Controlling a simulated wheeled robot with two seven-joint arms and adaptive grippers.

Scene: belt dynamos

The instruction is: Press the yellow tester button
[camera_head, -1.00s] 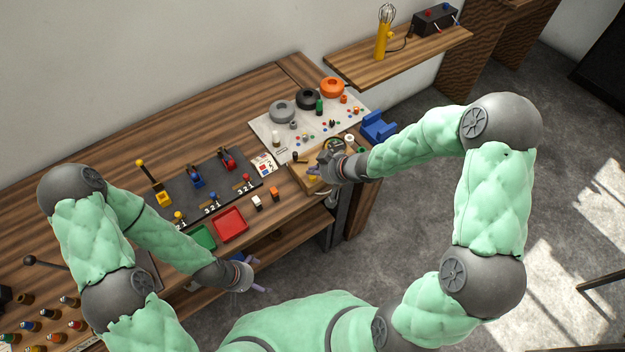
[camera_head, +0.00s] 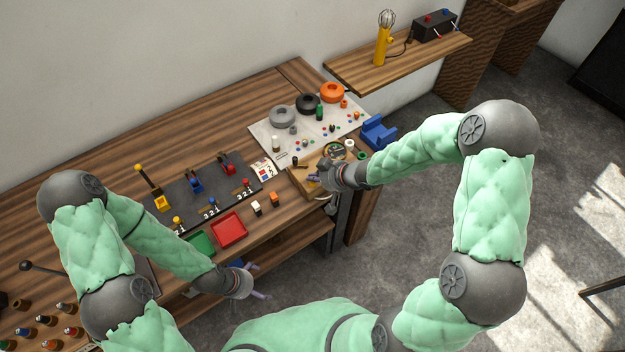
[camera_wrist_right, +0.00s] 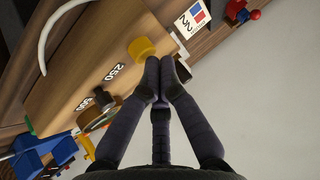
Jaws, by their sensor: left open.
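The yellow tester button (camera_wrist_right: 141,48) is a short round knob on a wooden tester box (camera_wrist_right: 75,62), near printed labels. My right gripper (camera_wrist_right: 163,68) has its fingers drawn together, with nothing visible between them. In the right wrist view its fingertips lie just beside the button; I cannot tell whether they touch it. In the head view the right gripper (camera_head: 318,179) is over the box (camera_head: 298,178) at the bench's right end, and the button cannot be made out there. My left gripper (camera_head: 258,283) is open and empty, low in front of the bench.
A white parts board (camera_head: 262,137) with rings lies behind the box. A red tray (camera_head: 230,230), a green tray (camera_head: 202,243) and a dark lever panel (camera_head: 180,190) are to its left. A blue holder (camera_head: 378,132) is at the right edge.

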